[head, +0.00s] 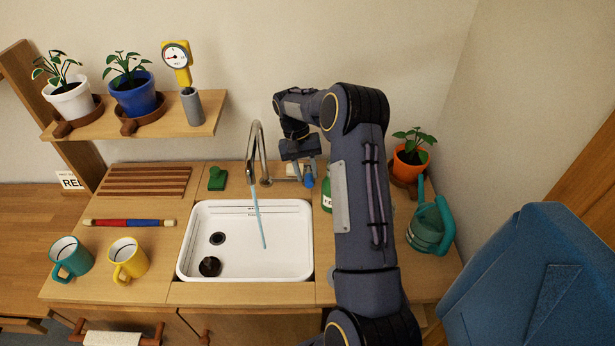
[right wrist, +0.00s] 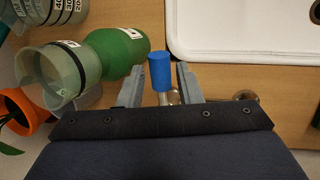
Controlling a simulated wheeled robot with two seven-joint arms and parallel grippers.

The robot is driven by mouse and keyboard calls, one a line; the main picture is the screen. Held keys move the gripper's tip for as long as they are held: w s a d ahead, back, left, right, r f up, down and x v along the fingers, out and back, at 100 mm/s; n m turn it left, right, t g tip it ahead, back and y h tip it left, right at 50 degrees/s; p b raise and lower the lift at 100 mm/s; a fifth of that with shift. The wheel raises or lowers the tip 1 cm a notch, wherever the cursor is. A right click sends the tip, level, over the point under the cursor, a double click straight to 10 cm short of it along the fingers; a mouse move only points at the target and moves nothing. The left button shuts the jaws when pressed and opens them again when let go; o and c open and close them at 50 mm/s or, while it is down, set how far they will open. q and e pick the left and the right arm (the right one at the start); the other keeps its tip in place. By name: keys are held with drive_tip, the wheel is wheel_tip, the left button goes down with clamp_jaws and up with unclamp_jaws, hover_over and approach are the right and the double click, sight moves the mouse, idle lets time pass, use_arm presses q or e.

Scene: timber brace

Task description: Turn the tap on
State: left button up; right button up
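The chrome tap (head: 257,150) stands behind the white sink (head: 300,262), its spout curving over the basin. A pale blue stream of water (head: 260,222) runs from the spout into the sink. The tap's blue-tipped lever (head: 308,180) is right of the spout; in the right wrist view its blue end (right wrist: 160,72) points toward the sink. My right gripper (head: 307,167) is over the lever. In the right wrist view my right gripper (right wrist: 162,78) is open, with the blue end between its fingers and gaps on both sides. My left gripper is out of view.
A green bottle (right wrist: 118,53) and a clear cup (right wrist: 58,78) are close beside the right gripper. An orange plant pot (head: 409,162) and a green watering can (head: 430,228) stand right. Mugs (head: 128,260) stand left of the sink. A shelf (head: 135,122) is above.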

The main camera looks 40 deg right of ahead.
drive_tip(key=v, duration=0.5)
drive_tip(key=shift+w+r, duration=0.1)
drive_tip(key=shift+r, duration=0.25)
drive_tip(key=shift+a+f, duration=0.1)
